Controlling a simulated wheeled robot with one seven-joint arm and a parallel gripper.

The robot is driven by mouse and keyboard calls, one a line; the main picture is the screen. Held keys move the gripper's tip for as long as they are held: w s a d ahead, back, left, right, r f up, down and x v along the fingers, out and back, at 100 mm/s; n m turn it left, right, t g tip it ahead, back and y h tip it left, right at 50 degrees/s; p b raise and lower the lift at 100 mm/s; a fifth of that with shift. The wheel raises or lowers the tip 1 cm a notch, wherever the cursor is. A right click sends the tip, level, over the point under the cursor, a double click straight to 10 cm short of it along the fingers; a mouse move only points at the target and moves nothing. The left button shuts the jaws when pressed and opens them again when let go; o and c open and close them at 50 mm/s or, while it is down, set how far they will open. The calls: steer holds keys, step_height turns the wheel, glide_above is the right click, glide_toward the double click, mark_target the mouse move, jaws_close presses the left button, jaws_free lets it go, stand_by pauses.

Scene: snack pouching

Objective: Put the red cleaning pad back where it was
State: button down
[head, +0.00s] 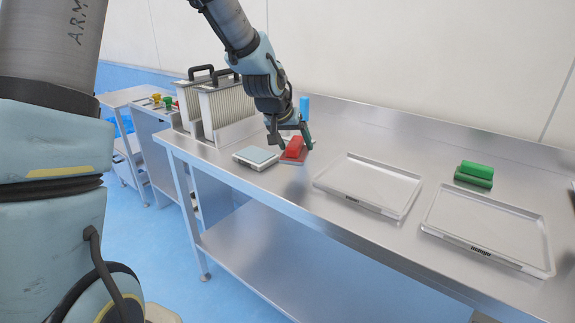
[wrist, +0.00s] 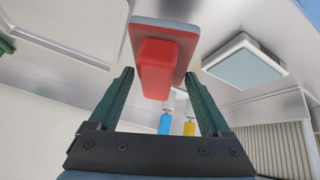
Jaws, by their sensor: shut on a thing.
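The red cleaning pad (head: 293,149) has a red block handle on a flat red and grey base. It is at the back-left part of the steel table, just right of a small scale. My gripper (head: 290,143) reaches down from above and is shut on the pad's handle. In the wrist view the pad (wrist: 158,68) lies between the two green fingers of my gripper (wrist: 159,75). I cannot tell whether its base touches the table or hangs just above it.
The flat scale (head: 256,157) is close on the left. Black-handled racks (head: 222,108) stand behind it.

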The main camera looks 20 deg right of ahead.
mark_target(294, 175)
steer(key=shift+f+p, duration=0.45)
steer(key=shift+f, duration=2.5)
steer(key=shift+f, duration=0.15)
jaws_free()
steer(key=shift+r, duration=0.3)
steer(key=v, duration=1.2)
steer(key=s+a+f+n+y, duration=0.1)
steer(key=s+a+n, duration=0.1)
steer(key=a, duration=0.8)
steer(key=s+a+f+n+g+y, duration=0.1)
steer(key=s+a+f+n+y, duration=0.1)
steer(key=a, duration=0.8)
steer(key=s+a+f+n+g+y, duration=0.1)
steer(key=s+a+n+y, duration=0.1)
steer(key=a, duration=0.9)
steer(key=shift+s+f+n, duration=0.3)
steer(key=shift+s+f, duration=0.05)
steer(key=shift+s, duration=0.4)
